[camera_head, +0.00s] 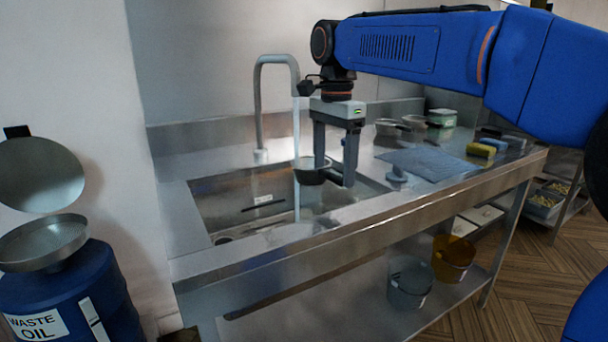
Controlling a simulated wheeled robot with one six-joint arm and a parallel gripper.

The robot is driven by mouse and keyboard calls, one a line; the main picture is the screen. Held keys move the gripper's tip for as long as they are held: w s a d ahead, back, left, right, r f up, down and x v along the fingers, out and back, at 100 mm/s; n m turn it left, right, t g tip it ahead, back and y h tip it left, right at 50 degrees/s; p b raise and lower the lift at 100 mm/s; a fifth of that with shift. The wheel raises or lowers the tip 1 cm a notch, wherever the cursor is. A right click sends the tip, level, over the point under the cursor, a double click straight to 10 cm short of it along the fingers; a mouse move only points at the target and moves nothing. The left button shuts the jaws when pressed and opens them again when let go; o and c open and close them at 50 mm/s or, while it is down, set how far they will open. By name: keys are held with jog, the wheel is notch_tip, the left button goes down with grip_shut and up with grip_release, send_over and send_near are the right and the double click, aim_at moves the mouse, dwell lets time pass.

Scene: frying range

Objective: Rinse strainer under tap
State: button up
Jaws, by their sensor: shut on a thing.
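My gripper (335,177) points down over the front right part of the sink and is shut on the strainer. The strainer's small dark bowl (309,177) sticks out to the left of the fingers, above the sink basin (232,203). The fingers hide its handle. The grey gooseneck tap (258,105) stands behind the sink. A thin stream of water (297,205) falls from its spout into the basin. The stream lines up with the bowl's left edge; I cannot tell whether it strikes the bowl or passes beside it.
Right of the sink, the steel counter holds a blue-grey cloth (428,163), a yellow sponge (481,150), and a green-and-white container (442,118). Buckets, grey (410,283) and amber (453,258), stand on the lower shelf. A blue waste oil drum (75,295) stands at left.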

jog(key=shift+s+d, duration=0.9)
jog(key=shift+d, duration=0.3)
jog(key=shift+s+d, duration=0.85)
jog(key=shift+d, duration=0.35)
jog(key=shift+r, duration=0.1)
jog(key=s+d+r, duration=0.3)
jog(key=d, duration=0.1)
jog(key=shift+r, duration=0.4)
dwell(0.5)
